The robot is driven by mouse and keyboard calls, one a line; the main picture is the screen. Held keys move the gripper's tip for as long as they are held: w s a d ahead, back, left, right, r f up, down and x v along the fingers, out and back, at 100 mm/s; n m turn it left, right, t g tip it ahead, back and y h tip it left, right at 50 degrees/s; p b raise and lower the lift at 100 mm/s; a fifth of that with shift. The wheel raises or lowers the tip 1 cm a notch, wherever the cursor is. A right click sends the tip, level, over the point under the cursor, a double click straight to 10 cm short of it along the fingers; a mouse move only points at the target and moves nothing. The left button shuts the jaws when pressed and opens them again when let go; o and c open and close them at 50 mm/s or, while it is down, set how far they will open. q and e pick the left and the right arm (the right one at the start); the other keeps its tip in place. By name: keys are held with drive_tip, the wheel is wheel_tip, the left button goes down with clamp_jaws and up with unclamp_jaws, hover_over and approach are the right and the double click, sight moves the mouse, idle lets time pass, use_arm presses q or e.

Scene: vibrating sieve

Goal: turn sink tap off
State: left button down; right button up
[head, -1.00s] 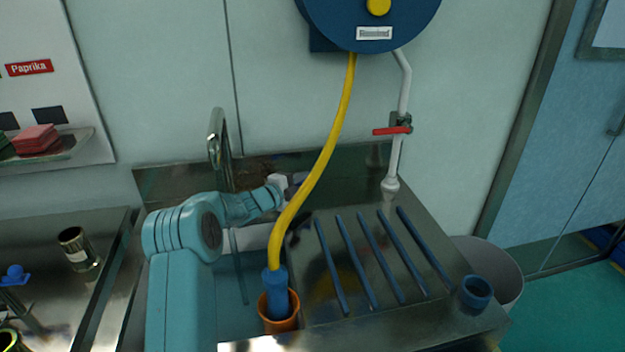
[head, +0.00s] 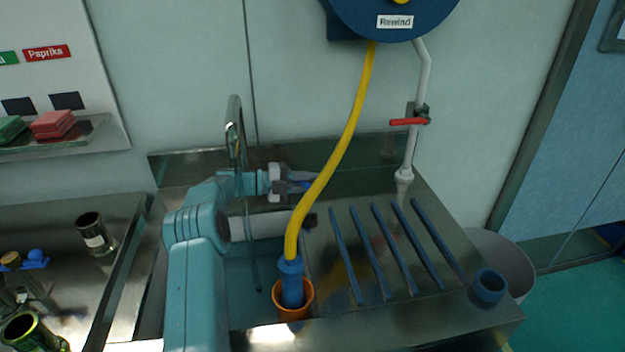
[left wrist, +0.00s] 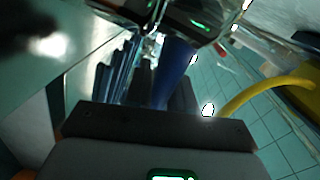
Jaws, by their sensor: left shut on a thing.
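The sink tap (head: 234,125) is a tall curved chrome spout at the back of the steel sink, in the head view. A thin streak, looking like water, runs from below the spout into the basin. My left gripper (head: 300,181) points right behind the yellow hose and is shut on a small blue handle (head: 306,187), partly hidden by the fingers. In the left wrist view a blue tapered handle (left wrist: 173,68) stands between my dark fingers (left wrist: 162,88), with chrome parts beyond it. My right gripper is not in view.
A yellow hose (head: 345,138) hangs from a blue reel (head: 390,20) to a blue nozzle (head: 291,282) in an orange holder (head: 293,312), close in front of my gripper. A red-handled valve (head: 408,121) is on the wall pipe. Blue bars (head: 395,250) lie on the drainboard.

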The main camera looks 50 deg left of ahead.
use_arm(q)
drive_tip(key=shift+s+f+m+g+h+b, duration=0.15)
drive_tip(key=shift+s+m+g+h+b, duration=0.15)
drive_tip(key=shift+s+m+g+h, duration=0.7)
drive_tip(key=shift+w, duration=0.2)
drive_tip(key=c, duration=1.1)
unclamp_jaws()
drive_tip(key=shift+o, duration=0.2)
drive_tip(key=shift+w+r, duration=0.1)
drive_tip(key=shift+r, duration=0.1)
